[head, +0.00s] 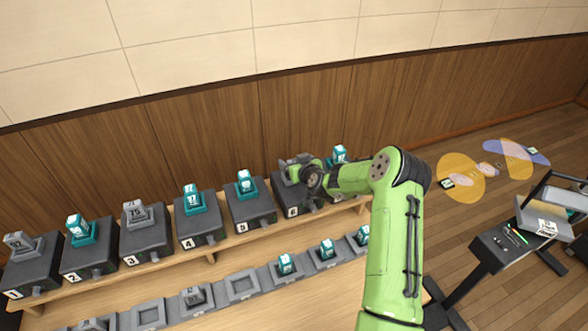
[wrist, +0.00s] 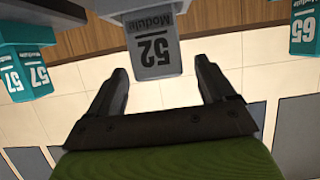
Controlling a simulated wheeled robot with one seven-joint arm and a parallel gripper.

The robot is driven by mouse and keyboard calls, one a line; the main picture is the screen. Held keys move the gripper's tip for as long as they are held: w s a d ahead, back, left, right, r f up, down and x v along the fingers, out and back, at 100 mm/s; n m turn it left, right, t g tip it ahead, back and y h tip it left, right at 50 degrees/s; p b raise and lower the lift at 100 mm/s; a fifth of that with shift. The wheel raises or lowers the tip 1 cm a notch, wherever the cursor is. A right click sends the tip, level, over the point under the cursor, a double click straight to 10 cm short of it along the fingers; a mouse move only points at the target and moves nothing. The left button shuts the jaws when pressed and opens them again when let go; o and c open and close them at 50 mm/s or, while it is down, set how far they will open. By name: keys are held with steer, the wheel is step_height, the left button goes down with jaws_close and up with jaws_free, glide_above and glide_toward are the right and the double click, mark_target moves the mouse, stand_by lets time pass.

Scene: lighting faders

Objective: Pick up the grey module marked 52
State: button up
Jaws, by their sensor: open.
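The grey module marked 52 (wrist: 152,45) shows in the wrist view at the top centre, its label facing the camera. My gripper (wrist: 162,76) is open, with one dark finger on each side of the module's near end and a gap to each side. I cannot tell whether the fingers overlap the module in depth. In the head view my gripper (head: 302,174) is over the block numbered 6 (head: 293,211), and a grey shape there cannot be clearly told apart as module or gripper.
Teal modules 57 (wrist: 30,75) and 65 (wrist: 303,30) flank it in the wrist view. In the head view, other numbered blocks (head: 198,226) bear teal and grey modules along a wooden shelf. A lower row of grey trays (head: 242,287) holds several more modules.

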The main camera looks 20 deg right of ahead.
steer(key=c, duration=1.2)
